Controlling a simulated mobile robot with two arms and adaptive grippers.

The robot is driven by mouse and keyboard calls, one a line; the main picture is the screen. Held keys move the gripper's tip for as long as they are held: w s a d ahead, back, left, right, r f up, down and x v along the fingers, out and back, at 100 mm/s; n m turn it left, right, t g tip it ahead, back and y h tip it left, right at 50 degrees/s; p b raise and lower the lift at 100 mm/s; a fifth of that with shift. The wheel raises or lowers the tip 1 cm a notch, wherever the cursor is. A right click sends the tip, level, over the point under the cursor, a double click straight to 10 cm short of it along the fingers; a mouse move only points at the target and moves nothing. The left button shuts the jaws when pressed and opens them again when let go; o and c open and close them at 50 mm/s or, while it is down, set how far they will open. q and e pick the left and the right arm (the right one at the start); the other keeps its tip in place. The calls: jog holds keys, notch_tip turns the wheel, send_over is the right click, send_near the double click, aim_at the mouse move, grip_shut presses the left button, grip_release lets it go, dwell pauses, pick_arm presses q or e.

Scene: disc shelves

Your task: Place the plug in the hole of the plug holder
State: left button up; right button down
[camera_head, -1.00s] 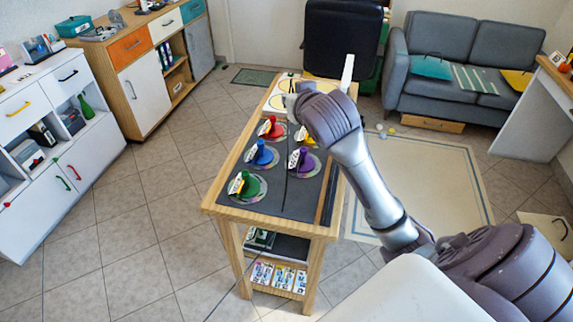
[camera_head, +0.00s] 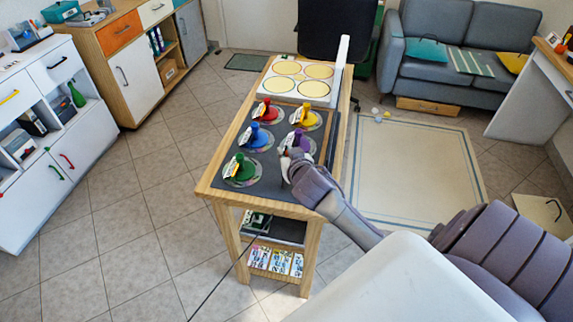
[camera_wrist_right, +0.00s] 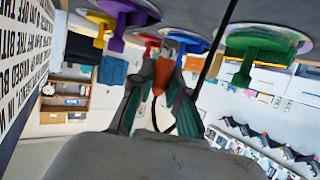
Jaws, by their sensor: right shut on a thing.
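My right gripper (camera_head: 284,167) is low over the right side of the table's dark top, close to the purple holder (camera_head: 297,140). In the right wrist view its two fingers (camera_wrist_right: 163,68) close around an orange-brown piece (camera_wrist_right: 163,78), which looks like the plug; a thin black cord loops below it. The plug is hidden in the head view. Upright coloured holders on discs stand on the dark top: green (camera_head: 240,170), blue (camera_head: 256,137), red (camera_head: 267,112) and yellow (camera_head: 306,119). I cannot tell which one is the plug holder. My left gripper is out of view.
A black cable (camera_head: 222,280) runs from the table towards the lower left. A white tray with yellow circles (camera_head: 302,85) sits at the table's far end, with a white post (camera_head: 342,62) beside it. Open tiled floor (camera_head: 125,230) lies left of the table.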

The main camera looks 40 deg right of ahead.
jog(key=shift+f, duration=2.2)
jog(key=c, duration=1.6)
grip_release()
jog(key=shift+f+b, duration=0.2)
jog(key=shift+b, duration=0.1)
jog(key=o, duration=0.5)
jog(key=shift+r, duration=0.1)
jog(key=shift+c, duration=0.2)
